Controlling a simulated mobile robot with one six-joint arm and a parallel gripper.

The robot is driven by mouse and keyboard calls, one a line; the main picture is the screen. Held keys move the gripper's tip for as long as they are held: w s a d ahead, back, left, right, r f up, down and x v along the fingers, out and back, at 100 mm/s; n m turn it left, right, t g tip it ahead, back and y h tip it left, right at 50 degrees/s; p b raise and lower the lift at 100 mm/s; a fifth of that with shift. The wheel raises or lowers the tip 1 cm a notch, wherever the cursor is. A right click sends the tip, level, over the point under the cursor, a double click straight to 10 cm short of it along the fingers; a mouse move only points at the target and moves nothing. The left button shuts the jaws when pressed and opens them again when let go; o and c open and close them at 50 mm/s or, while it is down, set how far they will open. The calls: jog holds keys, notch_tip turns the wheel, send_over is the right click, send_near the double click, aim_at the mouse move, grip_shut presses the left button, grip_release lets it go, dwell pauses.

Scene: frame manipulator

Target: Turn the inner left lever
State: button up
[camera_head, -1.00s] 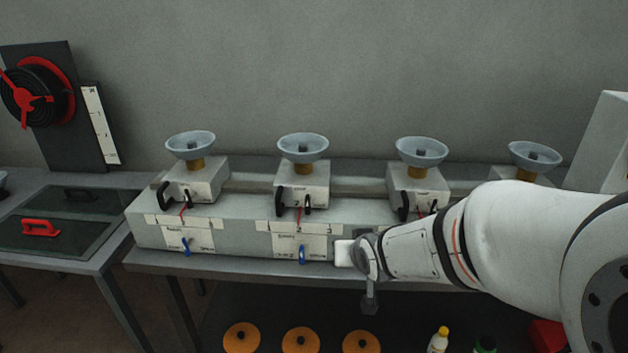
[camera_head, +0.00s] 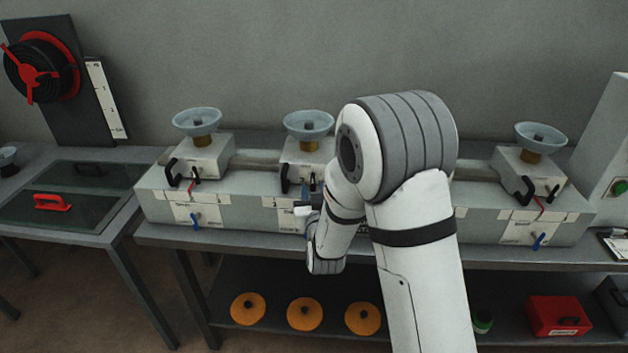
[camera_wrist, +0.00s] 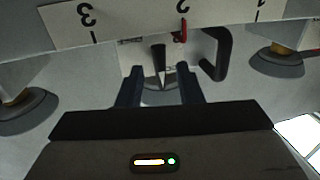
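The second unit from the left (camera_head: 296,152) carries a black curved handle (camera_head: 285,178), which also shows in the wrist view (camera_wrist: 219,55). In the upside-down wrist view a small black lever (camera_wrist: 158,58) points between my gripper's two dark blue fingers (camera_wrist: 160,92). The fingers stand apart on either side of the lever, with a visible space around it, and I see no grip on it. In the head view my gripper (camera_head: 313,186) is at the front of this unit, small and partly hidden by my wrist. The label "2" and a red pointer (camera_wrist: 180,32) show beside the lever.
Similar units with bowls stand at the left (camera_head: 201,158) and far right (camera_head: 530,170); my arm hides the one between. The grey bench front (camera_head: 250,212) lies close to my wrist. Orange discs (camera_head: 305,313) and a red box (camera_head: 558,315) are on the shelf below.

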aim_at(314, 185)
jog(key=shift+w+a+p, duration=0.15)
jog(key=shift+w+p, duration=0.05)
jog(key=shift+w, duration=0.75)
jog(key=shift+w+a+p, duration=0.1)
jog(key=shift+w+p, duration=0.1)
jog(key=shift+w, duration=0.75)
grip_shut()
